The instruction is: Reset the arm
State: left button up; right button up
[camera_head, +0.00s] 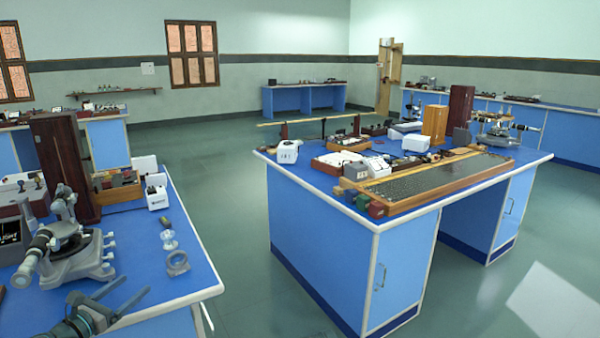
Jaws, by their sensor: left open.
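My left gripper (134,285) is at the bottom left, low in the view. Its two grey fingers are apart and point up and to the right, over the front part of the left blue bench (205,280). Nothing shows between the fingers. A grey spectrometer (72,248) stands on that bench behind and left of the gripper. A grey ring-shaped piece (177,263) and a small clear piece (169,240) lie on the bench beyond the gripper to the right. My right gripper is not in view.
A tall brown wooden box (62,165) and a small white box (157,197) stand farther back on the left bench. A second blue bench (320,270) with boards and instruments stands to the right. Green floor (235,235) lies open between the benches.

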pick_arm(q)
jog(key=s+d+f+m+g+h+p, duration=0.1)
jog(key=d+m+g+p, duration=0.65)
jog(key=d, duration=0.65)
jog(key=s+d+f+m+g+h+p, duration=0.15)
jog(key=d+m+g+p, duration=0.25)
jog(key=d+m, duration=0.8)
jog(key=s+d+r+m+g+y+p, duration=0.2)
jog(key=s+d+m+y+p, duration=0.2)
jog(key=s+d+m+p, duration=0.1)
jog(key=s+d+r+m+g+y+p, duration=0.3)
jog(key=s+d+m+y+p, duration=0.2)
jog(key=s+m, duration=0.4)
jog(key=shift+d+r+m+p, duration=0.2)
jog(key=shift+d+m+p, duration=0.3)
jog(key=shift+m+p, duration=0.4)
jog(key=shift+s, duration=0.1)
